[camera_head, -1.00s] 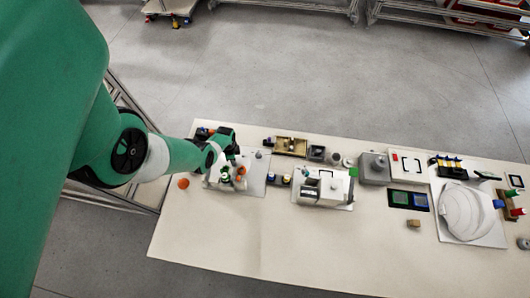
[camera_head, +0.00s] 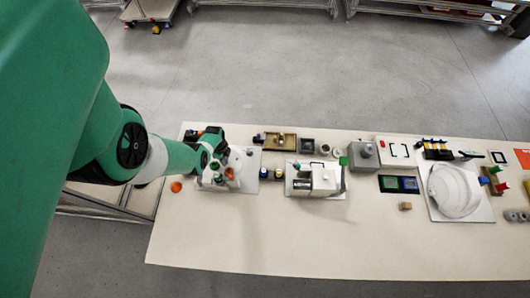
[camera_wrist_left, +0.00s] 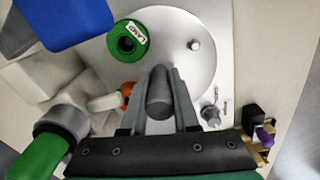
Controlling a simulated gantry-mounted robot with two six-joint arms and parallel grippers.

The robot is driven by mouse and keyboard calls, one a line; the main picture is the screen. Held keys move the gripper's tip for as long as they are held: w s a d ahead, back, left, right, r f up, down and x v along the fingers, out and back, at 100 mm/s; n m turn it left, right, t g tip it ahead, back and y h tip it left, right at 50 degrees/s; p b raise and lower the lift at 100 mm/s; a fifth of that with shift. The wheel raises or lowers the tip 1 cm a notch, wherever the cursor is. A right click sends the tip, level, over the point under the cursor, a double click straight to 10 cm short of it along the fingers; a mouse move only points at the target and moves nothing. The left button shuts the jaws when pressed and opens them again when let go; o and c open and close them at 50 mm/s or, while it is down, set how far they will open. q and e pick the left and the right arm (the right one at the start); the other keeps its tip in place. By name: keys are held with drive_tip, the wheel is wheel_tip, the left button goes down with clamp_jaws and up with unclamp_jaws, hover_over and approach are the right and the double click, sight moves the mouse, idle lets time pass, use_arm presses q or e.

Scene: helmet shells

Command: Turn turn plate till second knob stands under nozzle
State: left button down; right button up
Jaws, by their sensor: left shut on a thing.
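The round light-grey turn plate (camera_wrist_left: 175,75) fills the middle of the left wrist view. A green ring (camera_wrist_left: 128,42) with a white label and a small silver knob (camera_wrist_left: 194,45) stand on it. My left gripper (camera_wrist_left: 159,85) is shut on a dark grey, round-ended knob (camera_wrist_left: 158,98) near the plate's lower edge. In the head view my left gripper (camera_head: 214,160) is over the small station at the table's left end, partly hiding it. A white piece with an orange tip (camera_wrist_left: 127,92) reaches over the plate; I cannot tell whether it is the nozzle. My right gripper is out of view.
A blue block (camera_wrist_left: 75,20) and a green-and-grey cylinder (camera_wrist_left: 60,135) are close by in the wrist view. A second white station (camera_head: 315,178) and a white helmet shell (camera_head: 455,190) stand further right. The table's front (camera_head: 270,240) is clear.

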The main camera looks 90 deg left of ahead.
use_arm(q)
drive_tip(key=shift+m, duration=2.4)
drive_tip(key=c, duration=0.7)
unclamp_jaws()
